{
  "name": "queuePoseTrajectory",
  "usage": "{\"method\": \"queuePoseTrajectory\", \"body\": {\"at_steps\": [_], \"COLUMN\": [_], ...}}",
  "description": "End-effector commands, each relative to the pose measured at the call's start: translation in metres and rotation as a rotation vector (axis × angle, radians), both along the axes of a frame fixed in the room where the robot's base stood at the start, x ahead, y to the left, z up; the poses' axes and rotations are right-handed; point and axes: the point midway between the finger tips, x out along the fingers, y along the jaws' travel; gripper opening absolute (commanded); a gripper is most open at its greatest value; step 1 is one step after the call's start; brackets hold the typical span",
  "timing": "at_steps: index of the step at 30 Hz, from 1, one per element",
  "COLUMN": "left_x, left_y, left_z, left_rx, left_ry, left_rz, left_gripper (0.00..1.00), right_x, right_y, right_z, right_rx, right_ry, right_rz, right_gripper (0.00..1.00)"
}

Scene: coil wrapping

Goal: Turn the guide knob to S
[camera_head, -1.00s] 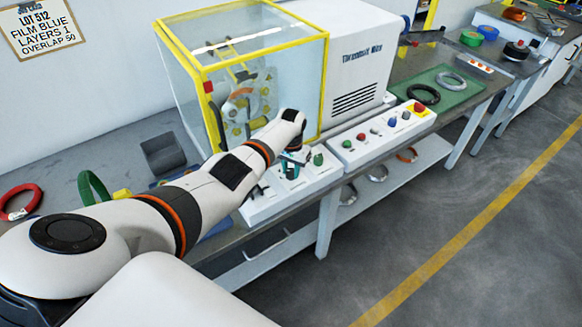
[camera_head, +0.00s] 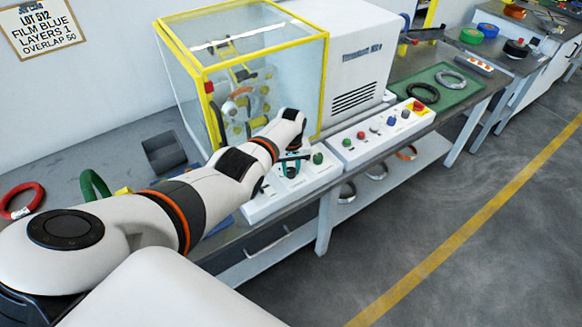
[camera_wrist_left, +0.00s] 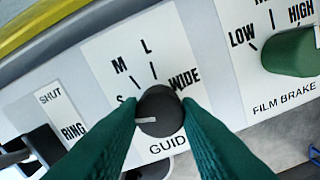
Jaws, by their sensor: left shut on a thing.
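The guide knob (camera_wrist_left: 160,111) is a dark round knob with a white pointer mark, on a white plate lettered S, M, L and WIDE. In the left wrist view the pointer lies on the knob's left side, aimed left and slightly down. The S (camera_wrist_left: 127,99) is up and left of it, partly covered by a finger. My left gripper (camera_wrist_left: 158,118) has green fingers shut on the knob, one on each side. In the head view the left gripper (camera_head: 291,165) is small at the control panel (camera_head: 266,207), and the knob cannot be made out there. My right gripper is not in view.
The green film brake knob (camera_wrist_left: 290,52) is close on the right, lettered LOW and HIGH. A dark SHUT/RING control (camera_wrist_left: 44,144) is at the left. The yellow-framed clear guard (camera_head: 270,85) stands behind the panel. A second panel with several buttons (camera_head: 375,134) is to the right.

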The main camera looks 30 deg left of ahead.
Motion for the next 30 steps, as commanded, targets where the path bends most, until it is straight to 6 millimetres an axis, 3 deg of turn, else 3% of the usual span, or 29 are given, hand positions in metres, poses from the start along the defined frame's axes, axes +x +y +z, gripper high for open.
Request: {"method": "queuePoseTrajectory", "body": {"at_steps": [14, 15, 19, 30], "left_x": [0.0027, 0.0027, 0.0022, 0.0011], "left_y": [0.0011, 0.0011, 0.0009, 0.0005], "left_z": [0.003, 0.003, 0.0024, 0.0074], "left_rx": [0.003, 0.003, 0.002, 0.001], "left_ry": [-0.009, -0.009, -0.006, -0.004], "left_rz": [0.016, 0.016, 0.016, 0.015], "left_gripper": [0.07, 0.32, 0.52, 0.52], "right_x": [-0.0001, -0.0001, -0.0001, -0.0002], "right_y": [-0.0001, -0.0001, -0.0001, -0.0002], "right_z": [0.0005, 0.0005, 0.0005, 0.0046], "right_rx": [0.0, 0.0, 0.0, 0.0], "right_ry": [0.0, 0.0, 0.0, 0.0], "right_rz": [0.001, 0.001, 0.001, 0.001], "right_gripper": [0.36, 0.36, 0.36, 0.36]}}
